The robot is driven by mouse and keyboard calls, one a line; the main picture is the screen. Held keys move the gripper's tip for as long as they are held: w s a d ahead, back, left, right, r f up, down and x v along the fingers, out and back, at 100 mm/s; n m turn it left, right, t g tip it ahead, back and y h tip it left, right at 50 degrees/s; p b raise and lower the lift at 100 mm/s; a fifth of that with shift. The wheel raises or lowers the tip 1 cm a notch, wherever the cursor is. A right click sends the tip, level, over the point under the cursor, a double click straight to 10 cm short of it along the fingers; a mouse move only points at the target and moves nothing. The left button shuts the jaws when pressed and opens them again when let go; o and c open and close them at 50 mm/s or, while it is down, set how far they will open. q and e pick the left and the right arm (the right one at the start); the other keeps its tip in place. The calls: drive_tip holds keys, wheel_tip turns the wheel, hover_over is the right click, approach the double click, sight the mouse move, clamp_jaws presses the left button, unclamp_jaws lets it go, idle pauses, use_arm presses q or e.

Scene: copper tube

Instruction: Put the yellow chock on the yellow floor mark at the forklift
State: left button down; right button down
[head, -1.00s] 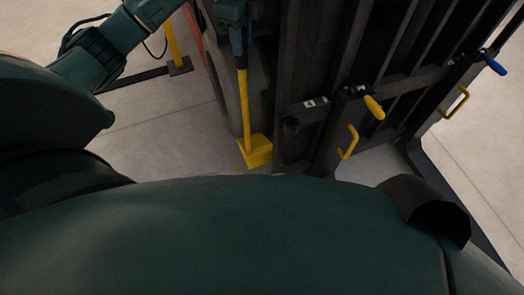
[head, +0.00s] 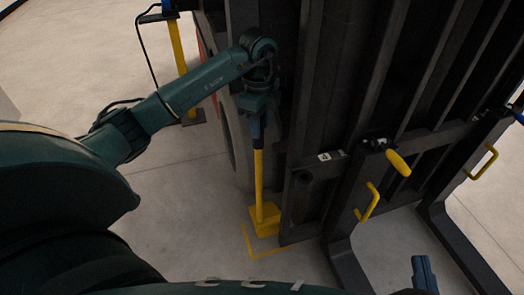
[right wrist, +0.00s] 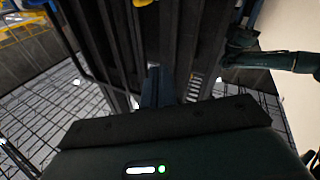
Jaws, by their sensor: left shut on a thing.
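The yellow chock (head: 265,219) is a block on a long upright yellow handle (head: 259,175). In the head view it is beside the forklift (head: 320,120), at the lower end of its dark frame and near its wheel. My left gripper (head: 256,128) is shut on the top of the handle. The yellow floor mark (head: 250,250) is a thin angled line on the floor, just left of and below the block. I cannot tell whether the block touches the floor. My right gripper (head: 425,275) shows only partly at the bottom; its fingers (right wrist: 158,85) point at dark bars in the right wrist view.
Yellow handles (head: 368,203) stick out from the forklift frame. Its dark forks (head: 345,262) reach along the floor on the right. A yellow post (head: 178,50) stands behind my left arm. Grey floor is open left of the mark.

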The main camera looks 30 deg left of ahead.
sight(259, 151)
use_arm(q)
wheel_tip(259, 151, down, 4)
drive_tip(key=shift+w+r+b, duration=0.1)
drive_tip(key=shift+r+b, duration=0.15)
drive_tip(key=shift+b, duration=0.25)
wheel_tip(259, 151, down, 4)
drive_tip(key=shift+r+b, duration=0.1)
drive_tip(key=shift+b, duration=0.7)
drive_tip(key=shift+f, duration=0.45)
use_arm(e)
drive_tip(key=shift+w+a+m+y, duration=0.1)
drive_tip(key=shift+a+m+y, duration=0.15)
drive_tip(key=shift+m+y, duration=0.05)
use_arm(q)
drive_tip(key=shift+f, duration=0.1)
drive_tip(key=c, duration=1.5)
unclamp_jaws()
drive_tip(key=shift+f, duration=0.3)
drive_tip(key=o, duration=0.4)
drive_tip(key=shift+s, duration=0.2)
